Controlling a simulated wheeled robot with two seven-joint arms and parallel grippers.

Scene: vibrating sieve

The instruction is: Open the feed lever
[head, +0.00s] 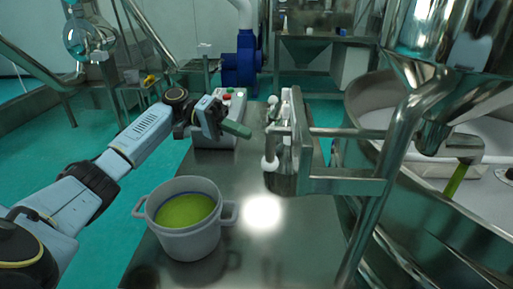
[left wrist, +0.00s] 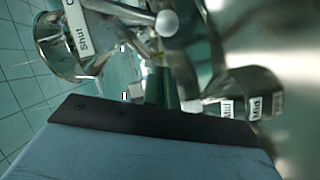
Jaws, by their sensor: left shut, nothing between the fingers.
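The lever assembly (head: 272,135) stands on the far right part of the steel table, with white ball knobs near its top and bottom. I cannot tell for sure which part is the feed lever. My left gripper (head: 237,129) is shut and empty, to the left of the assembly and apart from it. In the left wrist view a ball knob (left wrist: 167,23) on a metal rod lies ahead, near a label reading "Shut" (left wrist: 76,28). My right gripper is out of view.
A grey pot (head: 190,238) of green material stands on the table's near left. A control box (head: 220,137) with coloured buttons is behind my left gripper. Steel rails (head: 345,186) and a large round sieve (head: 440,225) fill the right. The table middle is clear.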

